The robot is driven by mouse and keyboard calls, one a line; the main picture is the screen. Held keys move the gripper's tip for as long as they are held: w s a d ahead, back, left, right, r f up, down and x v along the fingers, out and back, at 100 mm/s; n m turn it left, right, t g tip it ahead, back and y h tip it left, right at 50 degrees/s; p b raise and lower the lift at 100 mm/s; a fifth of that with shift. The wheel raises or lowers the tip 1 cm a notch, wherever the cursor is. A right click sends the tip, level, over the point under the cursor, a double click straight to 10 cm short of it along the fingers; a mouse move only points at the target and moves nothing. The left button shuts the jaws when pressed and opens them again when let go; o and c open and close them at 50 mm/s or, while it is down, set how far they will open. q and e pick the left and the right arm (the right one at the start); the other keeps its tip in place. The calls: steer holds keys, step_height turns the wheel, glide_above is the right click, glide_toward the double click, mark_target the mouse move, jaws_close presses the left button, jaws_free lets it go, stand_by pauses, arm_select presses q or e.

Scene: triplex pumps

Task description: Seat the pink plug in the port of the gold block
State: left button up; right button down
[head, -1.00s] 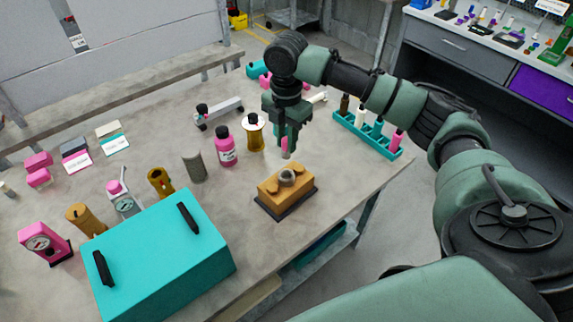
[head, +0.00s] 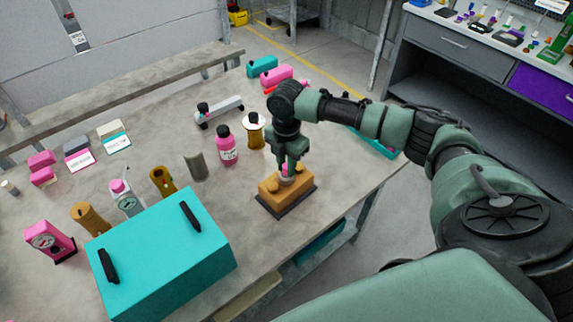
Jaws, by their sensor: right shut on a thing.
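The gold block (head: 284,197) sits on a dark base near the front right edge of the table. Its port is a grey ring on top, now mostly covered by my gripper. My right gripper (head: 286,168) is directly above the block, pointing down, shut on the pink plug (head: 285,169). Only a bit of pink shows between the fingers. The plug's lower end is at the grey port; I cannot tell how deep it sits. My left gripper is not in view.
A large teal box (head: 160,258) with black handles stands at the front left. A pink bottle (head: 228,150), a gold flanged part (head: 254,135) and a grey curved piece (head: 195,166) stand behind the block. A teal rack (head: 385,148) is partly hidden behind my right arm.

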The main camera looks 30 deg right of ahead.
mark_target(286, 166)
steer(key=shift+f, duration=0.15)
steer(key=c, duration=1.3)
jaws_free()
steer(key=shift+o, duration=0.2)
step_height(286, 166, up, 12)
steer(key=b, duration=0.2)
steer(key=shift+r+b, duration=0.2)
steer(key=shift+b, duration=0.15)
